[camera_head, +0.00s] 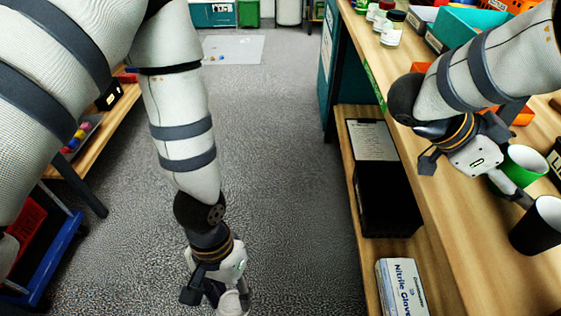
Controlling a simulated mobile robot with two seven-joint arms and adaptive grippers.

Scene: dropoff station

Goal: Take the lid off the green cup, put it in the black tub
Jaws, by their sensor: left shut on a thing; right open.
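The green cup (525,164) stands on the wooden bench at the right, its white inside showing and no lid on it. My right gripper (490,172) is open just left of the cup; whether it touches the cup I cannot tell. A black tub (555,160) with a partly visible label starting "LI" is cut off by the right edge. My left gripper (214,294) hangs low over the floor at the bottom. It is shut on a pale object (234,303), partly hidden and cut off, which I cannot identify.
A black cup (535,228) stands on the bench in front of the green cup. Jars (392,30) and a teal bin (462,27) stand further back. A black box (388,200) and a glove box (402,288) sit on the lower shelf. The middle floor is clear.

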